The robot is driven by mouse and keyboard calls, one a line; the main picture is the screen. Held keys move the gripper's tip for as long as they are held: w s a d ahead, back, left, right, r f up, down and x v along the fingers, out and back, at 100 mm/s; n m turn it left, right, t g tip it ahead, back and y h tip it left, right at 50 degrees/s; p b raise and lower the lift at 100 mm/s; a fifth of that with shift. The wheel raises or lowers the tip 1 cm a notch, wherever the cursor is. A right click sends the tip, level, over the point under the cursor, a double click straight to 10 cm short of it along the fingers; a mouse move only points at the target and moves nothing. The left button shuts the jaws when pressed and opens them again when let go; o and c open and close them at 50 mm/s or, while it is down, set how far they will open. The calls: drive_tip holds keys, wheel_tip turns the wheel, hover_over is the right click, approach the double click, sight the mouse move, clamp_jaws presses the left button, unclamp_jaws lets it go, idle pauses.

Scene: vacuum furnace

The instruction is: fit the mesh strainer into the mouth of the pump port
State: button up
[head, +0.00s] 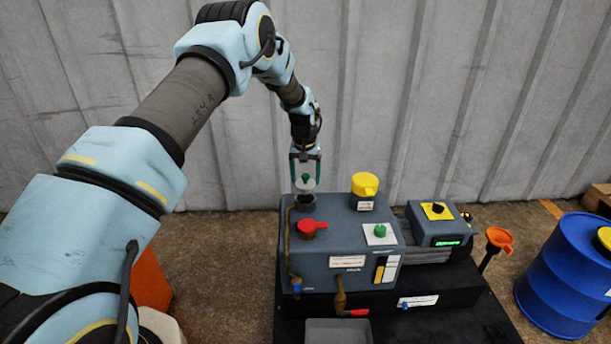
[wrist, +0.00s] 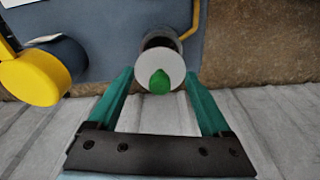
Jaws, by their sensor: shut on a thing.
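The mesh strainer (head: 309,187) shows as a pale round disc with a green knob on top. My gripper (head: 305,158) points down and is shut on it. In the wrist view, the strainer's white disc (wrist: 152,62) sits between the teal fingertips of my gripper (wrist: 160,78). The pump port (head: 306,203) is a dark grey upright cylinder at the back left corner of the grey pump housing. The strainer is over the port's mouth or very close to it, and hides much of the opening. I cannot tell whether they touch. The mesh is hidden.
A yellow-brown pipe runs beside the port. A corrugated wall is behind.

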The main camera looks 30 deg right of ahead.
sight(305, 184)
drive_tip(key=shift+f+b, duration=1.3)
drive_tip(key=shift+f, duration=1.2)
drive_tip(key=shift+f, duration=0.25)
drive_tip(key=o, duration=1.2)
drive_tip(key=shift+c, duration=0.2)
drive_tip(key=r, duration=0.7)
drive_tip(key=s+r, duration=0.1)
drive_tip(key=r, duration=0.2)
drive_tip(key=shift+a+r, duration=0.35)
drive_tip(key=shift+a, duration=0.05)
